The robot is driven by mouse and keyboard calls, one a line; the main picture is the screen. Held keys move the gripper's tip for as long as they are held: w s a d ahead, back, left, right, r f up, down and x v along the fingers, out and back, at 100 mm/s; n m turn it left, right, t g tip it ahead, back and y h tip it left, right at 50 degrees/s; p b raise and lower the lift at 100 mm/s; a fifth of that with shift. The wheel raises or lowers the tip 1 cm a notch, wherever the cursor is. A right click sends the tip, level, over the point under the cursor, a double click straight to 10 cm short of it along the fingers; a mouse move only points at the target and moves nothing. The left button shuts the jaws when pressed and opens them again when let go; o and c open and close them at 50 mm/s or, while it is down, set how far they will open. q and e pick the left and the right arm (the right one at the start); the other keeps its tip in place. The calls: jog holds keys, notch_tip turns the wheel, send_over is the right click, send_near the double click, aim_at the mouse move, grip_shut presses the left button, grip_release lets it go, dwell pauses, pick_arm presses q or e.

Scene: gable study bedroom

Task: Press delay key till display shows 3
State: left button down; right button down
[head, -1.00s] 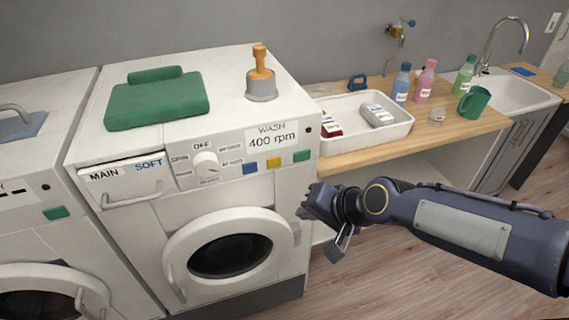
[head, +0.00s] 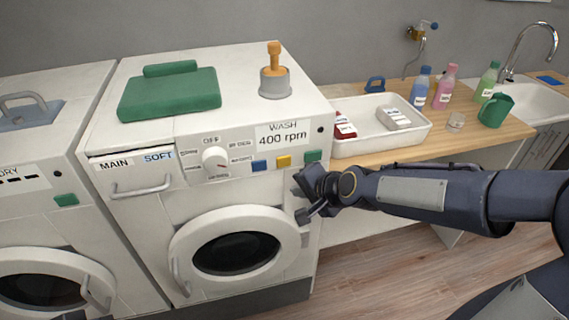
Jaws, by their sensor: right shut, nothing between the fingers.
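The washing machine's display (head: 283,134) reads "WASH 400 rpm". Below it sit a blue key (head: 260,167), a yellow key (head: 284,160) and a green key (head: 313,156) in a row; I cannot read which is the delay key. The dial (head: 214,158) is left of the keys. My right gripper (head: 298,193) is shut and empty, just below and close to the green key, in front of the machine's right side. I cannot tell whether it touches the panel. My left gripper is out of view.
The round door (head: 238,252) is below the panel, and the detergent drawer (head: 140,187) is left. A white tray (head: 417,136) and bottles stand on the wooden counter at right.

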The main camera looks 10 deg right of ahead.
jog(key=b, duration=0.1)
send_near(282, 167)
jog(key=shift+s+f+x, duration=0.15)
jog(key=shift+x, duration=0.7)
jog(key=shift+s+f+x, duration=0.1)
jog(key=shift+s+x, duration=0.05)
jog(key=shift+x, duration=0.7)
jog(key=shift+s+f+x, duration=0.15)
jog(key=shift+x, duration=0.7)
jog(key=shift+w+a, duration=0.1)
jog(key=shift+w, duration=0.3)
jog(key=shift+w, duration=0.35)
jog(key=shift+s, duration=0.1)
dwell(0.5)
jog(key=shift+s, duration=0.65)
jog(key=shift+s+p, duration=0.45)
jog(key=shift+s, duration=2.1)
